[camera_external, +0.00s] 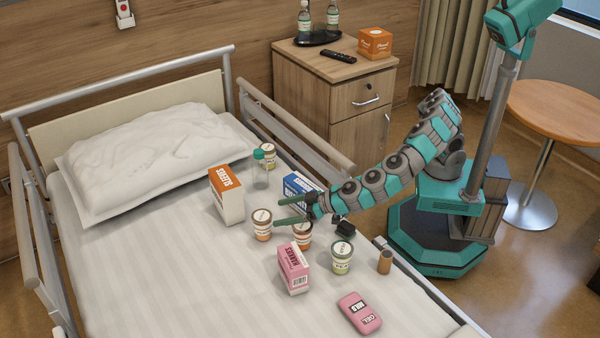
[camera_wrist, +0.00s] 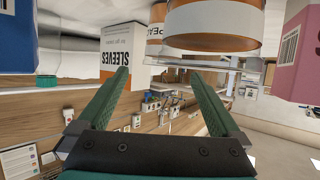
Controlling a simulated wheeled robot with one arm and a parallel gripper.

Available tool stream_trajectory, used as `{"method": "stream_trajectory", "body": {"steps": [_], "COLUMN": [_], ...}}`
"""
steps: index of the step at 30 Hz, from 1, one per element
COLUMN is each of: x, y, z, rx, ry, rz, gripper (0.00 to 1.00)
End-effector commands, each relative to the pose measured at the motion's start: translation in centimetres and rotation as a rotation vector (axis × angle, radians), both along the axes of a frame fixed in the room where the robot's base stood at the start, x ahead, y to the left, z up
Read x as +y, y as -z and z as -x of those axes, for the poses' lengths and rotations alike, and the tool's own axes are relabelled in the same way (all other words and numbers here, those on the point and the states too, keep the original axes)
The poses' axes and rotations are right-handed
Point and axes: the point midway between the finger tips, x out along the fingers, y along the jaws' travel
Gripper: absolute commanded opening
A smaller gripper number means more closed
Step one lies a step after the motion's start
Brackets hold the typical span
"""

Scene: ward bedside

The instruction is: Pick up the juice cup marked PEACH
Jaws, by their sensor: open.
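My gripper (camera_external: 278,211) is open and empty, above and beside these cups. Its fingers (camera_wrist: 160,74) have nothing between them. I cannot tell whether they touch a cup.
A SLEEVES box (camera_external: 228,196), a blue box (camera_external: 298,185) and a pink box (camera_external: 293,270) crowd the cups. A green-banded cup (camera_external: 342,258), brown cylinder (camera_external: 385,262) and pink pack (camera_external: 359,313) lie nearer the front. Clear bottle (camera_external: 260,172) stands behind. The bed's left is clear.

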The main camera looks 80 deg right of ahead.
Motion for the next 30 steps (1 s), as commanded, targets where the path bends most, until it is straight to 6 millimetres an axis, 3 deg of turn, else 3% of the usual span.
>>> {"method": "stream_trajectory", "body": {"steps": [16,27,30], "x": [0.7,0.7,0.7], "y": [1.8,2.0,2.0], "z": [-4.4,-5.0,-5.0], "rx": [0.000,-0.001,-0.001], "ry": [0.002,0.001,0.001], "rz": [0.001,-0.001,-0.001], "gripper": [1.00,1.00,0.89]}}
